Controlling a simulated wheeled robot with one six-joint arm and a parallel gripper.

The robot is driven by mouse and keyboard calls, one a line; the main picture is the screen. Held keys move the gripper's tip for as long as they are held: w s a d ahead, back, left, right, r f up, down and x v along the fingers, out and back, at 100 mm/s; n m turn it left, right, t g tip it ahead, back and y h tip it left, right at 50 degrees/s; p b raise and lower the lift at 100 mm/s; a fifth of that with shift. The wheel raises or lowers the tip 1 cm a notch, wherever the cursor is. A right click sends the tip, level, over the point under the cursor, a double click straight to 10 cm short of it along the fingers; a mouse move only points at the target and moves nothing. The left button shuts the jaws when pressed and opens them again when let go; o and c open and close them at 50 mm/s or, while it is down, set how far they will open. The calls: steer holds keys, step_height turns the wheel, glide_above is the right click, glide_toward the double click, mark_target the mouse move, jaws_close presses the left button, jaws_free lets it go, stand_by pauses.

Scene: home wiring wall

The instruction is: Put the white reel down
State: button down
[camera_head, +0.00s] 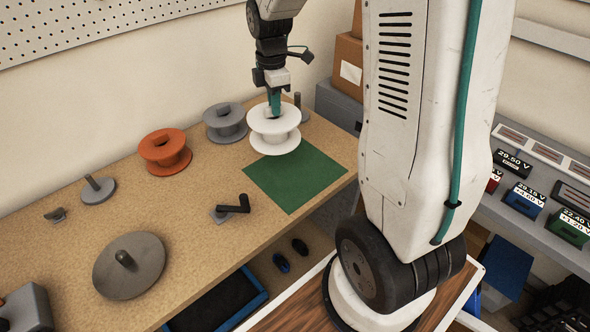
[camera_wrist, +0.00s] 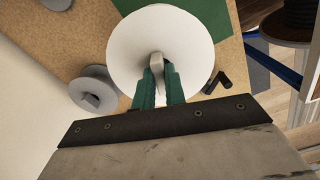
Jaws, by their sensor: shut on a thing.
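The white reel (camera_head: 261,137) is at the back edge of the green mat (camera_head: 309,181) on the workbench, upright with its flanges level. I cannot tell whether it touches the mat or hangs just above it. My gripper (camera_head: 275,110) comes down on the reel from above, its green fingers shut on the reel's hub. In the wrist view the white reel (camera_wrist: 161,48) fills the top middle, with the gripper fingers (camera_wrist: 158,80) at its centre. Part of the green mat (camera_wrist: 230,50) shows beyond it.
A grey reel (camera_head: 226,123) and an orange reel (camera_head: 166,152) stand left of the white one. A post on a round base (camera_head: 98,190), a large grey disc (camera_head: 130,265) and a black crank handle (camera_head: 232,208) are on the bench. Boxes (camera_head: 347,65) stand behind. The front of the mat is clear.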

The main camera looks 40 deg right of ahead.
mark_target(295, 141)
steer(key=s+n, duration=0.1)
steer(key=s+d+n, duration=0.1)
steer(key=s, duration=0.1)
steer(key=s+d+n, duration=0.1)
steer(key=s, duration=0.1)
steer(key=shift+s+d+f+n, duration=0.1)
steer(key=shift+s+f+n, duration=0.15)
steer(key=shift+f+n, duration=0.15)
step_height(295, 141, down, 9)
steer(key=shift+f, duration=0.2)
steer(key=shift+f, duration=0.15)
steer(key=c, duration=1.5)
jaws_free()
steer(key=shift+o, duration=0.2)
